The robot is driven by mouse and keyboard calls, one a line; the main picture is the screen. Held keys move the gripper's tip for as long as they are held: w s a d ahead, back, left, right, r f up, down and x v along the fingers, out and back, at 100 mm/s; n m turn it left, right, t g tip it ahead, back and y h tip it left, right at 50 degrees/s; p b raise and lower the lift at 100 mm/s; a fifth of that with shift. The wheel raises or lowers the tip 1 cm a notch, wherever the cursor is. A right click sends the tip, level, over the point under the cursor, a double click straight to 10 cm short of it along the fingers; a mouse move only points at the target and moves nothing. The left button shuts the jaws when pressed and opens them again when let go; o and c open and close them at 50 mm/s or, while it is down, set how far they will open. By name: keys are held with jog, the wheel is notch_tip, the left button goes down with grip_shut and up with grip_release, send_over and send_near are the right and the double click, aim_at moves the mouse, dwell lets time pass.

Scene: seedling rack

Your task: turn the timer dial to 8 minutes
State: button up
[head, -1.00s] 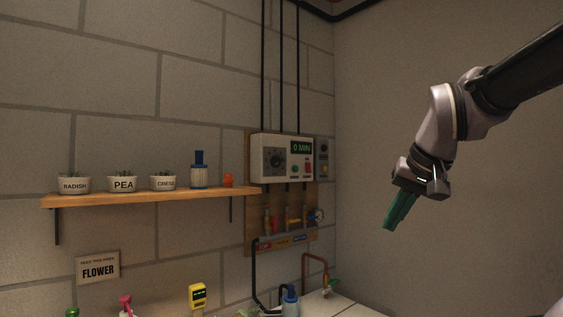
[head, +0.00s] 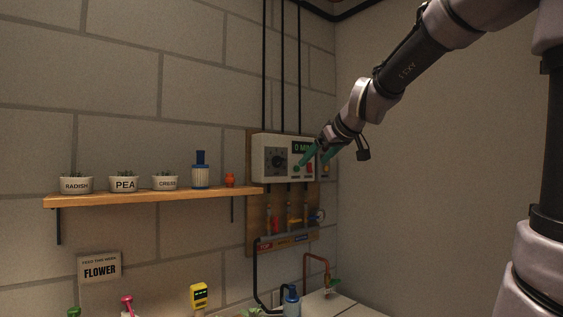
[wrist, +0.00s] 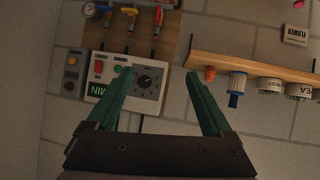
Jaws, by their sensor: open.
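The timer dial (head: 277,160) is a dark round knob on the left of a white control box (head: 259,172) on the wall. The display (head: 301,147) reads 0 MIN, partly covered by my gripper in the head view.
A green button (wrist: 118,69) and a red switch (wrist: 97,68) sit beside the dial. Valves with coloured handles (head: 290,220) are below the box. A wooden shelf (head: 150,198) with labelled pots, a blue-topped bottle and a small orange object is at left.

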aim_at(280, 161)
jog(key=w+a+n, duration=0.1)
jog(key=w+a, duration=0.2)
jog(key=w, duration=0.4)
jog(key=w+a+n+t, duration=0.1)
jog(key=w+a+n, duration=0.1)
jog(key=w, duration=0.6)
jog(key=w+a+n+t, duration=0.1)
jog(key=w+a, duration=0.2)
jog(key=w, duration=0.5)
jog(key=shift+w+a+n+y, duration=0.1)
jog(key=shift+a+n+y, duration=0.2)
jog(key=shift+n+y, duration=0.1)
jog(key=shift+c, duration=0.3)
grip_shut()
